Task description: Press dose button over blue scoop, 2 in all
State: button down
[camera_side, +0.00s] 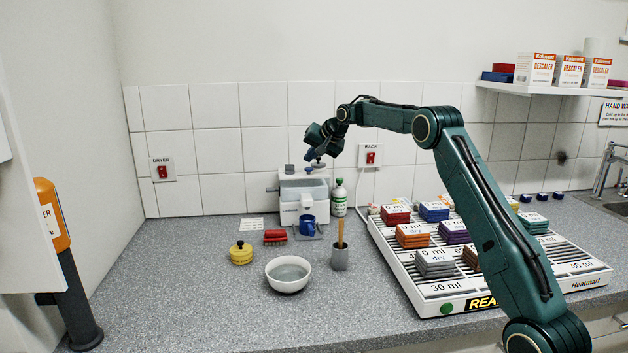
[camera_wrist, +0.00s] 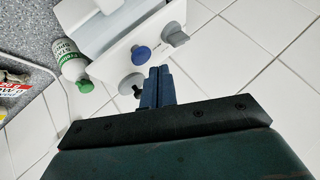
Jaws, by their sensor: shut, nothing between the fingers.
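A white dosing machine (camera_side: 303,187) stands against the tiled wall. A blue scoop (camera_side: 307,225) stands at its front foot; it looks upright, and its inside cannot be made out. In the wrist view the machine's top carries a round blue button (camera_wrist: 141,55), a grey knob (camera_wrist: 176,38) and a grey round button (camera_wrist: 132,83). My gripper (camera_side: 317,158) is over the machine's top. Its fingers (camera_wrist: 159,72) are shut and empty, close beside the blue button and the grey round button. I cannot tell whether they touch either.
A green-labelled bottle (camera_side: 338,197) stands right of the machine. In front are a white bowl (camera_side: 288,274), a grey pot with a wooden handle (camera_side: 340,257), a red brush (camera_side: 275,237) and a yellow pot (camera_side: 241,254). A white rack (camera_side: 440,290) with coloured stacks fills the right.

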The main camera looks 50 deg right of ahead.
aim_at(311, 169)
jog(key=shift+r, duration=2.3)
jog(key=shift+a, duration=0.1)
jog(key=s+a+r+n+g+y, duration=0.1)
jog(key=s+a+r+n, duration=0.25)
jog(key=s+a, duration=0.65)
jog(key=s+a+r+n, duration=0.2)
jog(key=s+a+r, duration=0.3)
jog(key=s+a, duration=0.5)
jog(key=s+a+f+n, duration=0.1)
jog(key=s+a+f, duration=0.3)
jog(key=s, duration=0.5)
jog(key=s+a+f+n+g, duration=0.1)
jog(key=s+a+f, duration=0.3)
jog(key=s, duration=0.5)
jog(key=s+a+f+n+g, duration=0.1)
jog(key=s+a+f+n, duration=0.2)
jog(key=s, duration=0.6)
jog(key=shift+a+f, duration=0.6)
jog(key=shift+f, duration=0.15)
